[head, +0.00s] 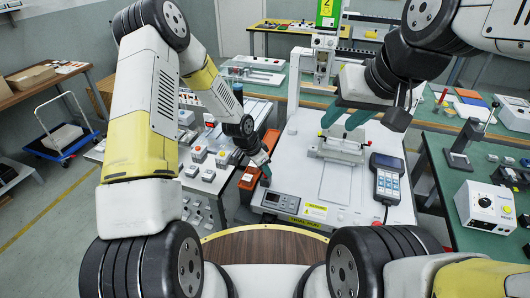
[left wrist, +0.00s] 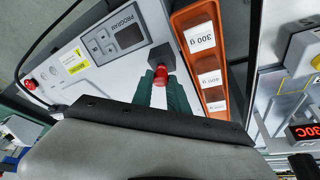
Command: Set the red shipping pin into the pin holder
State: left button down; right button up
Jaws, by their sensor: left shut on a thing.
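My left gripper (head: 264,172) is low at the front left corner of the white gantry machine. In the left wrist view its green fingers (left wrist: 165,92) are shut on the red shipping pin (left wrist: 160,75), whose red end shows between the fingertips. A small dark block (left wrist: 162,57), which looks like the pin holder, lies right at the pin's far end. I cannot tell whether the pin is inside it or just over it. My right gripper (head: 342,121) hangs over the machine bed, its teal fingers apart and nothing seen between them.
An orange tray (left wrist: 202,62) with "300 g" labels stands close beside the left fingers. The machine's front panel has a PROGRAM display (left wrist: 129,37) and a red knob (left wrist: 29,84). A clamp fixture (head: 338,148) and a handheld keypad (head: 387,180) are on the machine bed.

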pick_arm(q)
jog(key=shift+f, duration=0.2)
jog(key=c, duration=1.2)
grip_release()
jog(key=v, duration=0.7)
jog(key=shift+r, duration=0.4)
jog(key=shift+a, duration=0.1)
